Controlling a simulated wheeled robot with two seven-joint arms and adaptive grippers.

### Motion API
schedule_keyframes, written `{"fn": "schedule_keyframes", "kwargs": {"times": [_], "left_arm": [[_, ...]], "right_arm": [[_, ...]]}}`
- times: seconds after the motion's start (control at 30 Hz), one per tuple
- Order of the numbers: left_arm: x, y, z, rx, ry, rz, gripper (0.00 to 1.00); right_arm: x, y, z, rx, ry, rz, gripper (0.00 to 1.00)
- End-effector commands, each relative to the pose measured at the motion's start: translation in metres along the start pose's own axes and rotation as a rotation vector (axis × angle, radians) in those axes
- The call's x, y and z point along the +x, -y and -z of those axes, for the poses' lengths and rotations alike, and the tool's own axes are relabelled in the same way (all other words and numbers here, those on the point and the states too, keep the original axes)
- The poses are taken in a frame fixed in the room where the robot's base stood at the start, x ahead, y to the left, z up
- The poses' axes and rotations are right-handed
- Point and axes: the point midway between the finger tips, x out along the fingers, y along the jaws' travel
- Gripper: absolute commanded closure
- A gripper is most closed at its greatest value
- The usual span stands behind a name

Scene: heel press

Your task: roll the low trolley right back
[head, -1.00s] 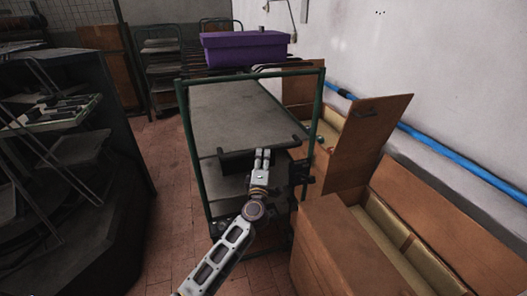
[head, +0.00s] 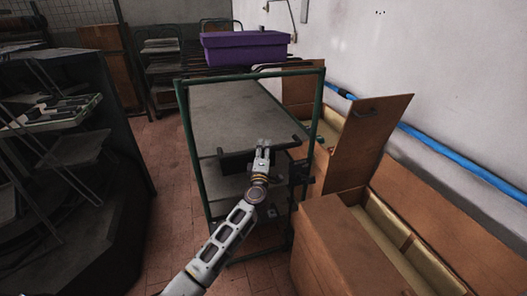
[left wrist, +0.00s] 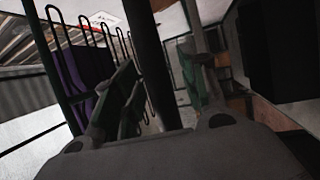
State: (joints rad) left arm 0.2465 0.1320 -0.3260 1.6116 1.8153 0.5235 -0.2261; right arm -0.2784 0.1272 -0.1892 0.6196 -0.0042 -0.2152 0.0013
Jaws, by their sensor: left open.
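A green-framed trolley (head: 235,104) with grey shelves stands ahead of me in the head view, its near end toward me. It is the trolley closest to me. My left gripper (head: 263,146) is open at this near end, over the near edge of the top shelf in the picture. I cannot tell whether it touches the trolley. A dark block (head: 234,162) shows under the shelf edge beside the gripper. The left wrist view is dark and close, with a green post (left wrist: 62,75) at its left. My right gripper is not in view.
A purple box (head: 245,48) sits beyond the trolley's far end. Open brown wooden boxes (head: 335,245) line the right side, with a raised lid (head: 367,143) close to the trolley. A dark rack (head: 75,175) stands at left. Bare tiled floor (head: 170,190) lies between rack and trolley.

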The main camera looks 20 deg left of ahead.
Motion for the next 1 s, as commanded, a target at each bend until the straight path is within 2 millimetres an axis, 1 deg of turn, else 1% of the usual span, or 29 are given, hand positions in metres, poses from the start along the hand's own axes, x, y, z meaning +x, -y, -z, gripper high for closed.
{"fn": "schedule_keyframes", "kwargs": {"times": [0.07, 0.17, 0.4, 0.6, 0.77, 0.87, 1.0], "left_arm": [[0.0, 0.0, 0.0, 0.0, 0.0, 0.0, 0.57], [0.0, 0.0, 0.0, 0.0, 0.0, 0.0, 0.69], [0.0, 0.0, 0.0, 0.0, 0.0, 0.0, 1.0], [0.0, 0.0, 0.0, 0.0, 0.0, 0.0, 1.0], [0.001, 0.001, 0.001, 0.0, 0.0, 0.0, 1.0], [0.005, 0.001, 0.002, 0.0, -0.001, -0.001, 1.0], [0.015, 0.002, 0.006, 0.002, -0.001, -0.002, 1.0]], "right_arm": [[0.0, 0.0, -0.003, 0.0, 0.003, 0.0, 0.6], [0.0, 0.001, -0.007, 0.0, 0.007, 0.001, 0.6], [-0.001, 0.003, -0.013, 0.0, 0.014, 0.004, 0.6], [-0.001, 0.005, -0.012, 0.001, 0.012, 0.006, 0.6], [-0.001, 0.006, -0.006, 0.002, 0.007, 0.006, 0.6], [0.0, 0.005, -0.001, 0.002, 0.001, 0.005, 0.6], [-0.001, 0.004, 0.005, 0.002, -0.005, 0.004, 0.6]]}}
